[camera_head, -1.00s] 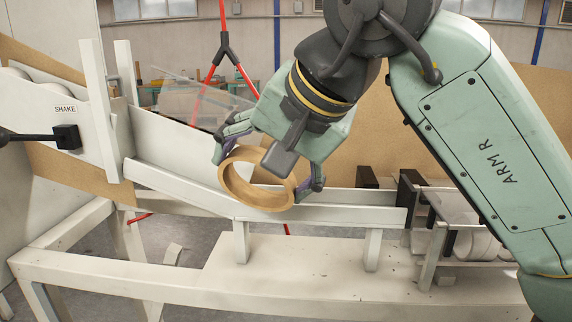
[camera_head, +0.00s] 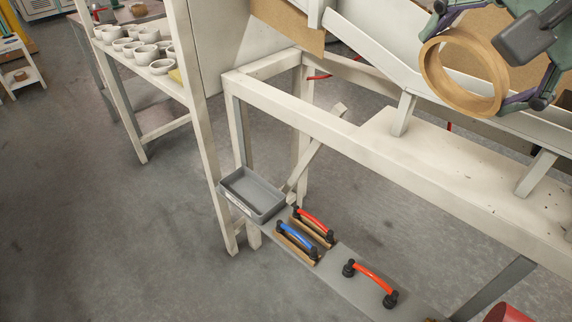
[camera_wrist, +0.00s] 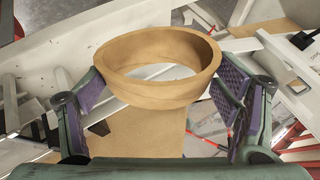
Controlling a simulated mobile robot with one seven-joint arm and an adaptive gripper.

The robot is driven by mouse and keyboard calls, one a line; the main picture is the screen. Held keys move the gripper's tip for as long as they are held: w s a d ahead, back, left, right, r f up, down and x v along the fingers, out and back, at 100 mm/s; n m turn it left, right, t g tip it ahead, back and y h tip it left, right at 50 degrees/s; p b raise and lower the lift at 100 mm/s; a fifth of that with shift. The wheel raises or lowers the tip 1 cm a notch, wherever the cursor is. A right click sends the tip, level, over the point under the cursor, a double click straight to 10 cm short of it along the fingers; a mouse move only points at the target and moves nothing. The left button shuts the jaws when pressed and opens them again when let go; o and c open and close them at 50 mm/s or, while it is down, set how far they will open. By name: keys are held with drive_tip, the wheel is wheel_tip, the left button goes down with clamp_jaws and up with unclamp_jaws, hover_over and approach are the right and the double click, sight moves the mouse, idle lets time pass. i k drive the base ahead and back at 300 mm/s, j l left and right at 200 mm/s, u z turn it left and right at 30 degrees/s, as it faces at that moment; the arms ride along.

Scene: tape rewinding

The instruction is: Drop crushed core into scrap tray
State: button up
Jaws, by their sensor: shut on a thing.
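The core, a brown cardboard ring (camera_head: 436,74), is held in my gripper (camera_head: 480,88) at the upper right of the head view, above the white chute. In the wrist view the ring (camera_wrist: 128,92) sits between the two purple-padded fingers of my gripper (camera_wrist: 165,85); it looks slightly oval. A grey rectangular tray (camera_head: 252,194), open and empty, stands low at the left end of a grey shelf, well below and to the left of the gripper. The small label on its front is too small to read.
Tools with red and blue handles (camera_head: 296,238) lie right of the tray, and another red-handled one (camera_head: 370,282) lies further right. The white frame's beam (camera_head: 330,125) crosses between gripper and tray. A shelf of white bowls (camera_head: 135,48) stands at the upper left. The floor at left is clear.

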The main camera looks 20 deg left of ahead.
sight(254, 201)
drive_tip(key=i+j+u, duration=0.2)
drive_tip(key=j+u, duration=0.25)
drive_tip(key=i+j+u, duration=0.25)
drive_tip(key=u, duration=0.2)
